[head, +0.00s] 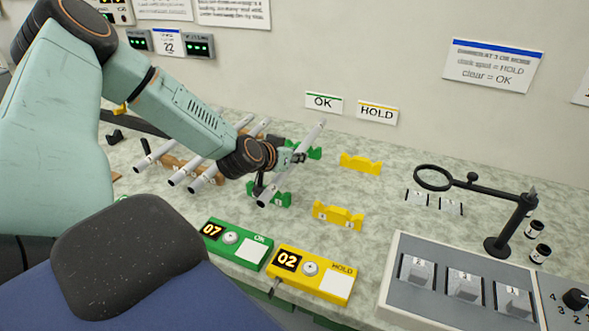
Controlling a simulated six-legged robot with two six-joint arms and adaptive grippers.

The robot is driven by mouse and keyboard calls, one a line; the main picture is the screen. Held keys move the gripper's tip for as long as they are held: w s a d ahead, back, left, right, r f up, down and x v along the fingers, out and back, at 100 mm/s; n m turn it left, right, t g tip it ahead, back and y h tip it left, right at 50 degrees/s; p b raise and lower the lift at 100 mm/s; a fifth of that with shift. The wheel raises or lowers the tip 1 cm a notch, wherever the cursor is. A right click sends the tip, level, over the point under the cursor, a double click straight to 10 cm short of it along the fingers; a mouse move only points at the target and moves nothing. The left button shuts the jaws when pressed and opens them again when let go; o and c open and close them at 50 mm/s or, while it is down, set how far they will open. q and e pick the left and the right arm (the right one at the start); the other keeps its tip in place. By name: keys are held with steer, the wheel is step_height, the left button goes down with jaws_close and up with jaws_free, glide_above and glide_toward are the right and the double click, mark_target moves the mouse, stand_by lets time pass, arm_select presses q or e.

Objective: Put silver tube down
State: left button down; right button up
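A silver tube (311,136) lies slanted across the green pair of notched holders, its near end low beside the front green holder (281,200) and its far end up past the rear green holder (315,153). I cannot tell whether it rests in both notches or is slightly above them. My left gripper (281,170) is at the middle of this tube, with dark fingers close to it. The wrist and tube partly hide the fingers, so their grip is unclear. My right gripper is not in view.
Several other silver tubes (157,153) lie on a brown rack at left. The yellow holders (338,215) stand empty to the right. Green OK (238,244) and yellow HOLD (311,274) counter boxes are in front. A magnifier on a stand (497,246) and a grey switch panel (405,263) are at right.

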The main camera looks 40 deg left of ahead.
arm_select(q)
steer(key=shift+d+f+b, duration=0.2)
steer(key=shift+f+b, duration=0.1)
steer(key=shift+f, duration=0.1)
steer(key=f, duration=0.1)
steer(key=f+b, duration=0.1)
steer(key=f, duration=0.1)
steer(key=shift+w+a+b, duration=0.15)
steer(key=shift+a+b, duration=0.1)
steer(key=shift+b, duration=0.15)
steer(key=shift+d+r, duration=0.15)
steer(key=shift+r, duration=0.1)
steer(key=c, duration=1.6)
jaws_free()
steer(key=shift+f, duration=0.2)
steer(key=o, duration=0.5)
steer(key=shift+f, duration=0.1)
steer(key=shift+r, duration=0.2)
